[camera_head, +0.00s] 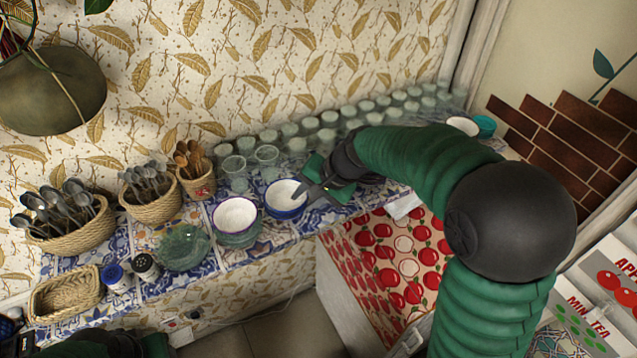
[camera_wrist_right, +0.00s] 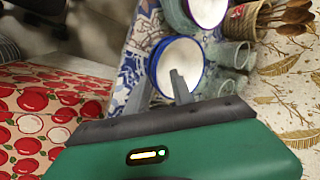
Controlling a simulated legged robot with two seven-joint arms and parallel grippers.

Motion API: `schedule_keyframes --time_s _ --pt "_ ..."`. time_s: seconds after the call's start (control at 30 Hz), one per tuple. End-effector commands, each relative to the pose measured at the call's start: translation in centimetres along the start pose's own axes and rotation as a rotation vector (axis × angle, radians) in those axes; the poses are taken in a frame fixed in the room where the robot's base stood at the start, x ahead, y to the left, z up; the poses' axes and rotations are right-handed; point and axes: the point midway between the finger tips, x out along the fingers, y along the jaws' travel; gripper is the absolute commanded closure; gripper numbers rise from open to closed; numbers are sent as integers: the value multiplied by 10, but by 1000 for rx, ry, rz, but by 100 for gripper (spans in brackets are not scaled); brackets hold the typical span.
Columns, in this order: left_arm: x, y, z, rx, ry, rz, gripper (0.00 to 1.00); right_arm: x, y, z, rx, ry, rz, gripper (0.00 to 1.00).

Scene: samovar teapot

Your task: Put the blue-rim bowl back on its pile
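The blue-rim bowl (camera_head: 284,192) is white inside with a dark blue rim, on the tiled counter. Blue shows beneath it, but I cannot tell how many bowls are stacked there. It also shows in the right wrist view (camera_wrist_right: 182,58). My right gripper (camera_head: 305,192) is at its right side. In the right wrist view, the fingers (camera_wrist_right: 162,82) stand apart, one over the bowl's inside and one outside the rim. I cannot tell whether they touch the wall. My left gripper is not in view; only part of my left arm shows at bottom left.
A purple-rimmed white bowl (camera_head: 235,214) tops a stack of glass bowls just left. Glasses (camera_head: 266,155) line the wall behind. Cutlery baskets (camera_head: 152,207), a green glass bowl (camera_head: 183,247) and two jars are farther left. The counter's front edge (camera_head: 300,232) is close by.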

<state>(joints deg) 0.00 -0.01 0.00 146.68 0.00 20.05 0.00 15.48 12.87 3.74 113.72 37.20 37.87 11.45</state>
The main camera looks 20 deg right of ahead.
Motion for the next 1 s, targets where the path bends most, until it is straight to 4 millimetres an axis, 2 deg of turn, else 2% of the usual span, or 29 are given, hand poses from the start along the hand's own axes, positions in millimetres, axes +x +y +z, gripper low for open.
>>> schedule_keyframes --time_s 0.3,0.5,0.7,1.0 --pt "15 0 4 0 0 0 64 -91 -1 -1 -3 20 -13 72" --pt "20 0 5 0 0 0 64 -140 -2 -1 -1 20 -13 72" --pt "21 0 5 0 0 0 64 -161 -2 0 -2 17 -11 72" --pt "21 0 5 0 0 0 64 -162 -2 0 -1 18 -12 72"
